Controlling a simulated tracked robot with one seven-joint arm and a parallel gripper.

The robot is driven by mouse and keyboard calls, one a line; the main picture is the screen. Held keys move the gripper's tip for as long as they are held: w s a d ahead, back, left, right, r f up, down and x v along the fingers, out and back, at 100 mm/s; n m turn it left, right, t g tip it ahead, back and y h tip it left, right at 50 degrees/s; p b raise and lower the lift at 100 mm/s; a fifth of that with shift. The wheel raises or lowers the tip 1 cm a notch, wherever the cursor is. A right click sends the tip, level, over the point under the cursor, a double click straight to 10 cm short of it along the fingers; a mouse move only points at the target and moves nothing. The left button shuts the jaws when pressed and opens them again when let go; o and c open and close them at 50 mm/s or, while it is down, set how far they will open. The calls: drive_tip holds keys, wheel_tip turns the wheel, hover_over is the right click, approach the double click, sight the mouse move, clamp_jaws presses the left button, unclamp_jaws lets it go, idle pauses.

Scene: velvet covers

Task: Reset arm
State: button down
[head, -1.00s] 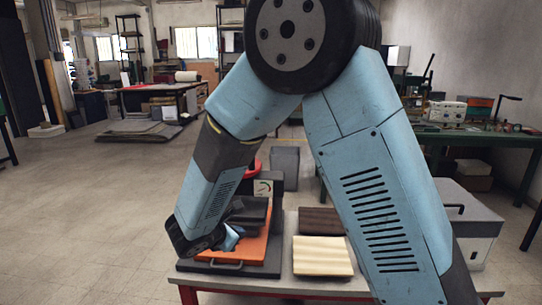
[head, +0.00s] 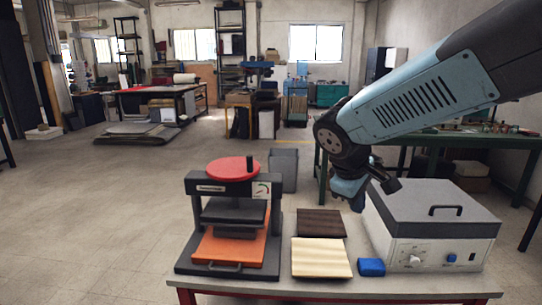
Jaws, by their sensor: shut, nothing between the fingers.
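My arm comes in from the upper right in the head view. My gripper (head: 357,207) points down in the air above the right part of the table, left of the grey box machine. It is shut, with nothing seen in it. The fingertips are small and dark in this view. A press (head: 192,220) with a red round top and an orange plate (head: 218,250) stands at the left of the table, apart from my gripper.
The table (head: 330,285) also holds a dark brown board (head: 321,223), a cream board (head: 321,258), a blue block (head: 371,267) and the grey lidded machine (head: 435,218) close to my gripper. A green workbench (head: 480,140) stands behind. Open floor lies to the left.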

drive_tip(key=s+d+r+m+t+y, duration=0.1)
drive_tip(key=s+d+r+m+y, duration=0.1)
drive_tip(key=s+m, duration=0.2)
drive_tip(key=s+d+r+m+y, duration=0.1)
drive_tip(key=s+d+r+m, duration=0.1)
drive_tip(key=s, duration=0.5)
drive_tip(key=shift+d+r+m+t+y, duration=0.25)
drive_tip(key=shift+r+m+t+y, duration=0.2)
drive_tip(key=shift+m, duration=0.95)
drive_tip(key=shift+s, duration=0.1)
